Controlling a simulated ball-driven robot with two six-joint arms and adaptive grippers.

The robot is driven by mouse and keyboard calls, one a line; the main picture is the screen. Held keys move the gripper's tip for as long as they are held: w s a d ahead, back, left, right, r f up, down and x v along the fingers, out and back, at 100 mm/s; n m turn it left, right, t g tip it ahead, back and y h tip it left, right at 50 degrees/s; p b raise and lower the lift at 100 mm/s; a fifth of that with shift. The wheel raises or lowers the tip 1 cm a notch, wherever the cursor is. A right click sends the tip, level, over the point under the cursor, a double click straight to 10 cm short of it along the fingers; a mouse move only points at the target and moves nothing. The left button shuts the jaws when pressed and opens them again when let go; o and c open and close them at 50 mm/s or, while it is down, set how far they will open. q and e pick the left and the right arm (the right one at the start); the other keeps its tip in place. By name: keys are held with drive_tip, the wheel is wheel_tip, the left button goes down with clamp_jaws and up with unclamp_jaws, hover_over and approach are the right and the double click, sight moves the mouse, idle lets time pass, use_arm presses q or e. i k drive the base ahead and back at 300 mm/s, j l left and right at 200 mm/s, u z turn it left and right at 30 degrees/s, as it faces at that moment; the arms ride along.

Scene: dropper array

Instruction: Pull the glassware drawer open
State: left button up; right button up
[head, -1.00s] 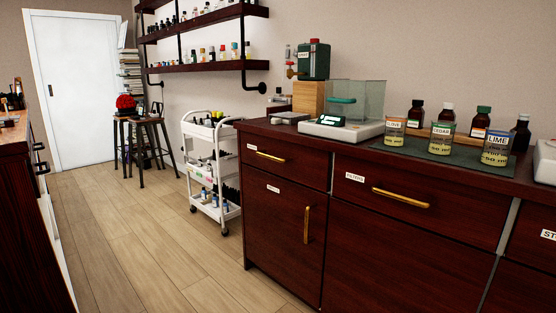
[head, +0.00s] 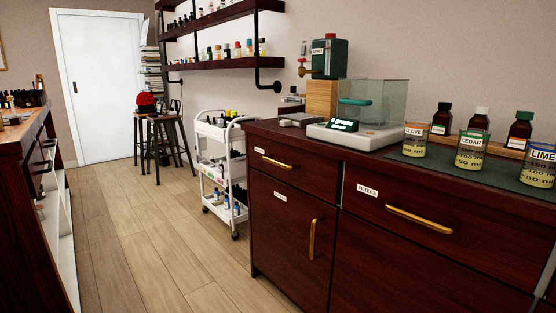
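A dark wooden cabinet has a small top left drawer (head: 301,168) with a brass handle (head: 276,163) and a label too small to read. To its right is a wider drawer (head: 470,229) with a brass handle (head: 418,219) and a label that seems to read FILTERS. Below the small drawer is a door (head: 285,245) with an upright brass handle (head: 312,239); its label is unreadable. All these fronts look shut. I cannot read a glassware label on any of them. Neither of my grippers is in view.
On the countertop are a balance with a clear shield (head: 371,104), CLOVE (head: 415,142), CEDAR (head: 471,152) and LIME (head: 541,168) beakers, and dark bottles. A white cart (head: 222,170) stands left of the cabinet. The wooden floor (head: 150,245) before it is clear.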

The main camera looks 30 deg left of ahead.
sight(317, 175)
drive_tip(key=i+j+u, duration=0.25)
drive_tip(key=i, duration=0.2)
drive_tip(key=i+j+u, duration=0.25)
drive_tip(key=i, duration=0.25)
